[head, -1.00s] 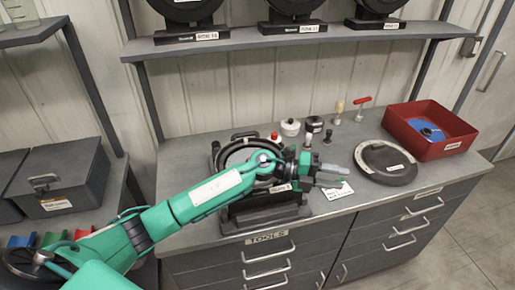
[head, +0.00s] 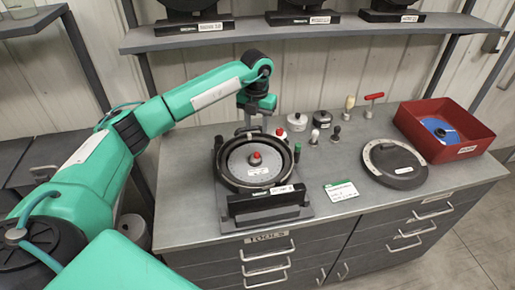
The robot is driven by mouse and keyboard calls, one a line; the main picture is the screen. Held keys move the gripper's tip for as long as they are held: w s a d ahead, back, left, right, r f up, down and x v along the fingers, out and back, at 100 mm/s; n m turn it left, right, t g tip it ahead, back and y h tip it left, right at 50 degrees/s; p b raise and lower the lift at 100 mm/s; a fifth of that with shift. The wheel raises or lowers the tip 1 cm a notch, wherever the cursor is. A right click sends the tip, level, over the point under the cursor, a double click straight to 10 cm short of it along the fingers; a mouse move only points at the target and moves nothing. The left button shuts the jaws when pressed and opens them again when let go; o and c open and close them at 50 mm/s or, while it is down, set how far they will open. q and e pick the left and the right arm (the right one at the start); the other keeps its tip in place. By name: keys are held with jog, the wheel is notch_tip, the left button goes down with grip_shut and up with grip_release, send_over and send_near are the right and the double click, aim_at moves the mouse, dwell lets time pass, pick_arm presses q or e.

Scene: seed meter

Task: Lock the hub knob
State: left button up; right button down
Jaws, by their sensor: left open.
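The seed meter (head: 232,185) stands on the bench as a round dark housing on a black stand. A grey disc (head: 236,167) lies in it, with the red hub knob (head: 255,158) at its centre. Whether the knob is locked cannot be told. My left gripper (head: 256,122) points down above the housing's back rim, behind the hub knob and apart from it. Its fingers are small and partly hard to make out; it is open and holds nothing visible. My right gripper is not in view.
A second red knob (head: 281,132) shows behind the housing. A white jar (head: 297,121), a dark pot (head: 322,119) and a red T-handle (head: 373,97) stand behind. A round dark cover (head: 394,163), red bin (head: 468,150) and card (head: 341,191) are right. The shelf (head: 290,37) is above.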

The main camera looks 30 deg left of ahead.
aim_at(257, 153)
pick_arm(q)
notch_tip(257, 153, down, 11)
jog(key=p, duration=0.4)
jog(key=shift+r, duration=0.1)
jog(key=shift+f, duration=0.55)
grip_shut()
